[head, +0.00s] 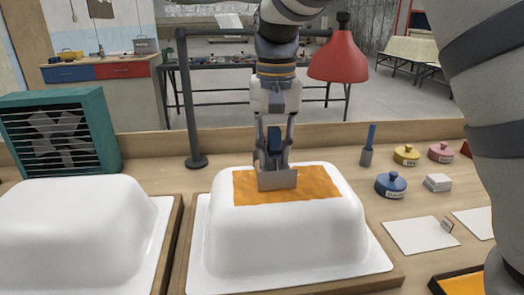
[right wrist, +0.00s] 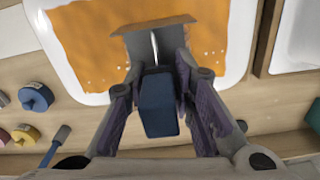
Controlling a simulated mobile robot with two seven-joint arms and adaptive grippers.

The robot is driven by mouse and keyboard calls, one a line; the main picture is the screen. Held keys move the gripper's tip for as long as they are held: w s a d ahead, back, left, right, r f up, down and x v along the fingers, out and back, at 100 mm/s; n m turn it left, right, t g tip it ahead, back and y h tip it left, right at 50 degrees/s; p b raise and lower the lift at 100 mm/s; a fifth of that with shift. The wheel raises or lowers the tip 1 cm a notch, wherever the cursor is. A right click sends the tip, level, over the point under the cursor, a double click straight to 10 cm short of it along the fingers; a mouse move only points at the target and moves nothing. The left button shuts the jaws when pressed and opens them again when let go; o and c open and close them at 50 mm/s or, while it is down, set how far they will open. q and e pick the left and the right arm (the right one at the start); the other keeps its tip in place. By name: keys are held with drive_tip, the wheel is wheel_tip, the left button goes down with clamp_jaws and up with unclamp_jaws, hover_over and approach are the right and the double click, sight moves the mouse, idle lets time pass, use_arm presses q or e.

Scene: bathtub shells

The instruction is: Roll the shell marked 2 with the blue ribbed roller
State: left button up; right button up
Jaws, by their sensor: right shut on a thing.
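Two white tub-shaped shells stand upside down on boards. The right shell (head: 325,232) has an orange patch (head: 318,182) on its flat top, and the left shell (head: 75,235) is plain and cut off by the frame. No number is legible on either. My right gripper (head: 275,158) is shut on a blue-handled tool (head: 277,181) with a wide flat grey head. The head is at the orange patch; I cannot tell if it touches. The tool also shows in the right wrist view (right wrist: 159,105); no ribs are discernible. My left gripper is not in view.
A teal fan box (head: 60,135) stands back left. A dark post (head: 196,160) and a red lamp (head: 340,55) rise behind. At right are a blue-handled tool in a grey base (head: 367,150), several round tins (head: 391,185), and white cards (head: 420,235).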

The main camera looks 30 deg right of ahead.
drive_tip(key=shift+s+d, duration=0.9)
drive_tip(key=shift+d, duration=0.95)
drive_tip(key=shift+s+d, duration=0.85)
drive_tip(key=shift+d, duration=0.95)
drive_tip(key=shift+s+d, duration=0.9)
drive_tip(key=shift+d, duration=0.95)
drive_tip(key=shift+f, duration=0.15)
drive_tip(key=shift+w+a, duration=0.7)
drive_tip(key=shift+a, duration=0.85)
drive_tip(key=shift+w+a, duration=0.75)
drive_tip(key=shift+a, duration=0.8)
drive_tip(key=shift+w+a, duration=0.7)
drive_tip(key=shift+a, duration=0.85)
drive_tip(key=shift+w+a, duration=0.8)
drive_tip(key=shift+a, duration=0.8)
drive_tip(key=shift+w+a, duration=0.8)
drive_tip(key=shift+a, duration=0.75)
drive_tip(key=shift+w+a, duration=0.8)
drive_tip(key=shift+a, duration=0.8)
wheel_tip(320, 180, up, 6)
drive_tip(key=shift+r, duration=0.2)
drive_tip(key=shift+w+d+f, duration=0.3)
drive_tip(key=shift+w+f, duration=0.2)
drive_tip(key=shift+f, duration=0.35)
drive_tip(key=shift+w+d+f, duration=0.25)
drive_tip(key=shift+w+f, duration=0.25)
drive_tip(key=shift+f, duration=0.3)
